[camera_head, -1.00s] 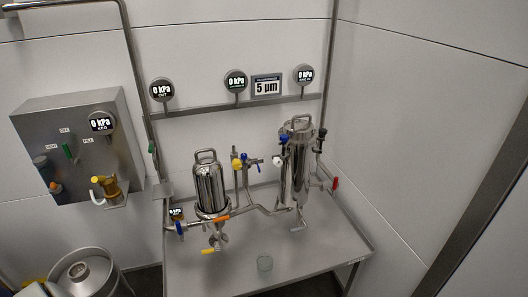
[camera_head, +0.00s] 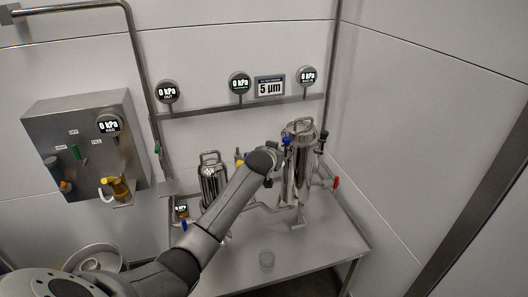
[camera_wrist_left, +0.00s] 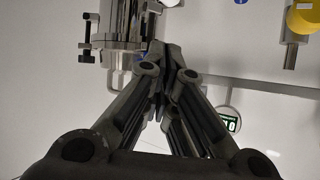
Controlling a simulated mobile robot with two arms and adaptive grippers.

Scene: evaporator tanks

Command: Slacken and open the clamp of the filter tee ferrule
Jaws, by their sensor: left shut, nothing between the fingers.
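My left arm reaches up from the lower left in the head view. Its gripper (camera_head: 270,182) is mostly hidden behind the wrist, just left of the tall steel filter housing (camera_head: 300,175). In the left wrist view my left gripper (camera_wrist_left: 172,75) is shut and empty, its fingers converging. A steel cylinder with a clamp band and bolt (camera_wrist_left: 90,32) is up and left of the fingertips, apart from them as far as I see. I cannot tell whether this is the filter tee ferrule clamp. My right gripper is in neither view.
A shorter steel housing (camera_head: 213,178) stands on the table (camera_head: 315,255), partly behind my arm. Gauges and a wall rail (camera_head: 215,109) are behind. A yellow valve part (camera_wrist_left: 303,18) is at upper right in the wrist view.

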